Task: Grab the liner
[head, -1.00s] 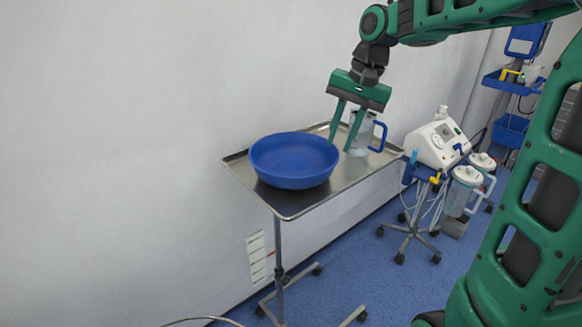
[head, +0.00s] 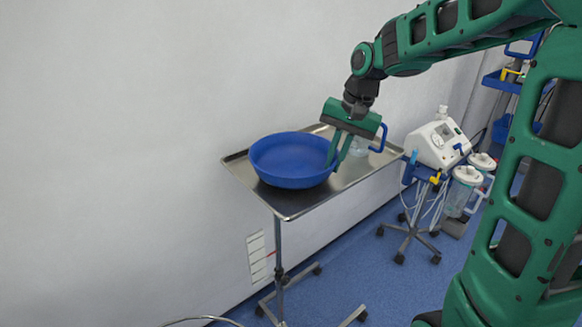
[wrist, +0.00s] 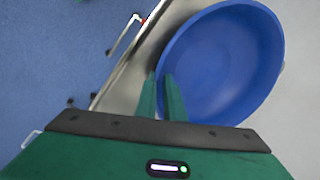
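A round blue bowl (head: 285,160) sits on the metal tray at its left-middle; it fills much of the wrist view (wrist: 225,60). Nothing else in view is clearly a liner. My gripper (head: 335,165) points down at the bowl's right rim. In the wrist view its two fingers (wrist: 159,78) are close together, with the rim between them: one finger outside the bowl, one inside. They look shut on the rim, though the contact itself is too small to see clearly. The bowl rests level on the tray.
The metal tray (head: 300,206) stands on a wheeled pole against a pale wall. A clear jug with a blue handle (head: 381,138) is on the tray just behind my gripper, partly hidden. A white medical device (head: 438,143) on a wheeled stand is to the right.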

